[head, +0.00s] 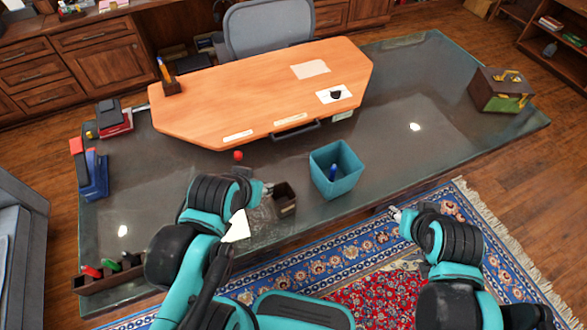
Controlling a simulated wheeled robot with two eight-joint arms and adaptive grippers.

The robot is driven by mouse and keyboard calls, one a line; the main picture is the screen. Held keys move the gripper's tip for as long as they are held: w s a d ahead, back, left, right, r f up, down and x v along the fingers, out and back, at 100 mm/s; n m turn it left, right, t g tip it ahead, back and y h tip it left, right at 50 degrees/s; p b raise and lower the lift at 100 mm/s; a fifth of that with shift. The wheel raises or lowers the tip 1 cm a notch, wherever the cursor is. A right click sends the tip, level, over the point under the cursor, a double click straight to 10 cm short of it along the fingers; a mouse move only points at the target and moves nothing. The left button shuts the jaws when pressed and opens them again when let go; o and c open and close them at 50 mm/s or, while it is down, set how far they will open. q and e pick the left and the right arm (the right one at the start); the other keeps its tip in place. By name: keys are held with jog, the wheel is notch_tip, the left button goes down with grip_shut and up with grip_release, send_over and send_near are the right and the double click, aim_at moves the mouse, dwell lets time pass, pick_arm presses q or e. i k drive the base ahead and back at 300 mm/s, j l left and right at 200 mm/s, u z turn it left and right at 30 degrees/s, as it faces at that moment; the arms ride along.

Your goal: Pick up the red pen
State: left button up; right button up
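I cannot make out a certain red pen. A red item (91,271) lies in a dark narrow tray (95,287) at the lower left, next to a green and a black item; it may be a pen or marker. A small round red thing (238,156) is on the glass top near the wooden desk's front edge. My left gripper (268,188) is over the glass top beside a small dark open box (291,205). My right gripper (396,214) is near the table's front edge, away from these things. Both fingertips are too small to read.
A teal bin (322,181) with a blue item inside stands right of the dark box. A pen holder (172,88) is on the wooden desk (230,100). The right glass area is mostly clear.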

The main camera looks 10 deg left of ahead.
aim_at(87, 270)
jog(key=l+u, duration=0.1)
jog(key=u, duration=2.6)
jog(key=i+j+z, duration=0.1)
jog(key=j, duration=0.2)
jog(key=i+j+z, duration=0.1)
jog(key=i+j, duration=0.25)
jog(key=j, duration=0.3)
jog(key=i+j+z, duration=0.15)
jog(key=j, duration=0.15)
